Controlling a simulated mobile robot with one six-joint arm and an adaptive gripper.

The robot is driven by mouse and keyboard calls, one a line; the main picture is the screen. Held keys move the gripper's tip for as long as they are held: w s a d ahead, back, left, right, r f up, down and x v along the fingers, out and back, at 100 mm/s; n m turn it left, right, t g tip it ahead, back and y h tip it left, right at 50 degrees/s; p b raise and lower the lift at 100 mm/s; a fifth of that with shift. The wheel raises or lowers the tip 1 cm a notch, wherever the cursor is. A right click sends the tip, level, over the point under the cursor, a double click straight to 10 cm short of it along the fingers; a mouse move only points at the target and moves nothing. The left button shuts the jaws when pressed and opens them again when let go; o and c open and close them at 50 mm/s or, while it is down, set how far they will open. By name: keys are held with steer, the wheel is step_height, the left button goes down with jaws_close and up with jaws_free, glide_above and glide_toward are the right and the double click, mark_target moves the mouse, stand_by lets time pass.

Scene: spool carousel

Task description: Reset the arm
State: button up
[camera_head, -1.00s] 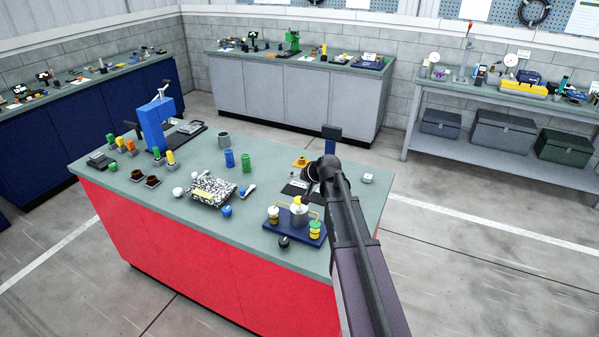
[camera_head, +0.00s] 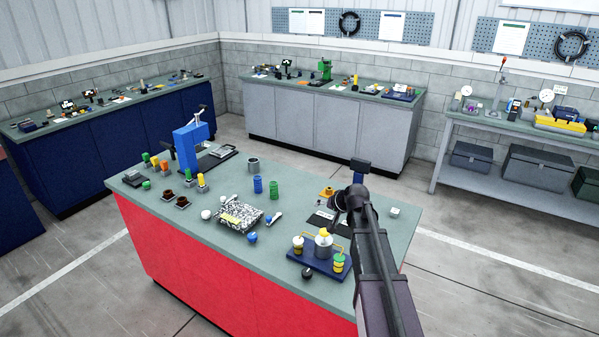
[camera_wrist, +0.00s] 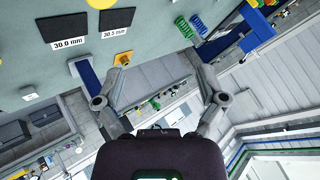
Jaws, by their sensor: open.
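My gripper (camera_wrist: 163,62) is open and empty, its two fingers with blue pads spread wide in the wrist view. In the head view my arm reaches in from the lower right over the right end of the red-fronted bench (camera_head: 150,205). The gripper end is seen mostly from behind, and a dark blue finger pad shows beyond it. The gripper appears apart from these things.
Blue and green coils (camera_head: 274,190), a speckled block (camera_head: 240,215) and a blue press (camera_head: 188,148) stand on the bench. In the wrist view, cards marked 30.0 mm (camera_wrist: 68,44) and 30.5 mm (camera_wrist: 115,31) lie on it. Open floor (camera_head: 480,290) lies right of the bench.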

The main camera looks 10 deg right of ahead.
steer(key=s+a+f+n+g+h+b, duration=0.1)
steer(key=s+a+f+g, duration=0.1)
steer(key=s, duration=0.7)
steer(key=s+a+f+n+g+h+b, duration=0.1)
steer(key=s+a+f+g+b, duration=0.1)
steer(key=s+f, duration=0.3)
steer(key=s+a+f+n+g+h+b, duration=0.1)
steer(key=s+a+f+n+g+b, duration=0.1)
steer(key=s, duration=1.2)
step_height(320, 180, down, 2)
steer(key=shift+a+f+g+h, duration=0.1)
steer(key=shift+a+g+h, duration=0.2)
steer(key=shift+a+g, duration=0.65)
steer(key=shift+d, duration=0.15)
